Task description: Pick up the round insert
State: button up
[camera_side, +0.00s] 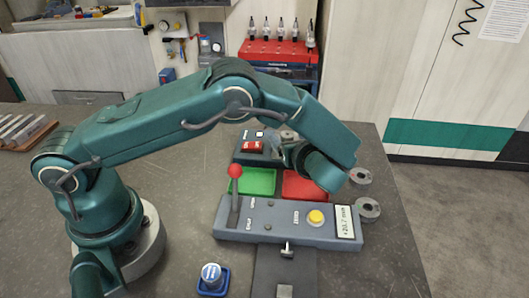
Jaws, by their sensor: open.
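A small round piece (211,271) with a blue and white top sits upright in a blue tray (224,289) at the front of the table; it looks like the round insert, though I cannot be sure. My gripper (275,155) hangs behind the grey gauge device, near the back of the table, far from the blue tray. It is open; its fingertips are small and partly blurred against the things behind. I see nothing held in it.
The grey gauge device (268,236), with a red-knobbed lever (235,172) and yellow button (316,217), stands mid-table. Behind it lie a green tray (255,181) and a red tray (305,187). Two round metal parts (369,209) (360,176) lie near the right edge.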

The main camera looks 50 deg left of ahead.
grip_shut()
